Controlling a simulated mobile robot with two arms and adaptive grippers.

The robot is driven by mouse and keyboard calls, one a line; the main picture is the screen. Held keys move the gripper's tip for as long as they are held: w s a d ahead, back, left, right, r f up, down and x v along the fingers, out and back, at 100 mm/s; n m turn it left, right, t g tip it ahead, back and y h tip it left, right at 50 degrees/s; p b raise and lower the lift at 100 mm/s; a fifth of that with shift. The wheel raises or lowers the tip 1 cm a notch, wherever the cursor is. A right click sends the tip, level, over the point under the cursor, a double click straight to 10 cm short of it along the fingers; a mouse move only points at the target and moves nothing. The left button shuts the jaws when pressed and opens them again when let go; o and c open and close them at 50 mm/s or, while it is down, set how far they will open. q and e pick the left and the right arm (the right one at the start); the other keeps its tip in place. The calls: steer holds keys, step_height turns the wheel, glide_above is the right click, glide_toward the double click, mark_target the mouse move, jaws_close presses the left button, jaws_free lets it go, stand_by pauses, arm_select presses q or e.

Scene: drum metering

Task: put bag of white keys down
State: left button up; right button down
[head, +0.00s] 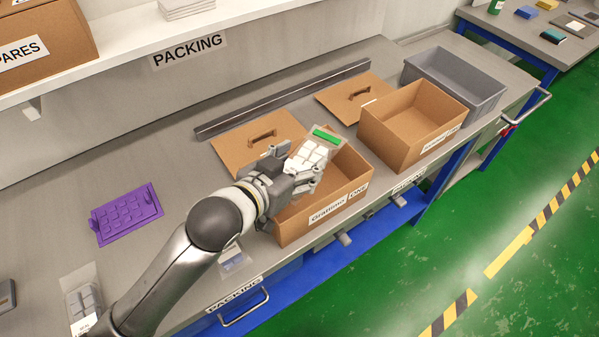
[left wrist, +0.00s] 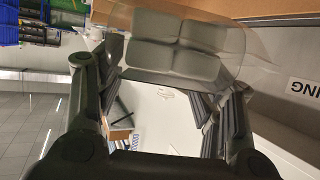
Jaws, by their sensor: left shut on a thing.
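The bag of white keys (head: 311,153) is a clear bag with white square keys and a green strip at its top. My left gripper (head: 291,172) is shut on the bag and holds it at the near-left cardboard box (head: 345,196), over its opening. The left wrist view shows the keys (left wrist: 178,45) through the clear plastic, between the fingers of my left gripper (left wrist: 165,95). Part of the box's inside is hidden by the bag and gripper. I cannot tell whether the bag touches the box. My right gripper is not in view.
A second open cardboard box (head: 412,125) and a grey bin (head: 455,82) stand to the right. Two cardboard lids (head: 240,148) (head: 345,103) lie behind the boxes, before a dark bar (head: 285,98). A purple tray (head: 126,213) and another clear bag (head: 82,298) lie left.

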arm_select(q)
steer(key=shift+w+d+f, duration=0.1)
steer(key=shift+w+f, duration=0.3)
steer(key=shift+f, duration=0.05)
steer(key=shift+w+f, duration=0.1)
steer(key=shift+f, duration=1.5)
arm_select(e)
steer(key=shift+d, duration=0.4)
arm_select(q)
steer(key=shift+f, duration=0.1)
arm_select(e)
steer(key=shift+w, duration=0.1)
arm_select(q)
steer(key=shift+f, duration=0.15)
steer(key=o, duration=1.1)
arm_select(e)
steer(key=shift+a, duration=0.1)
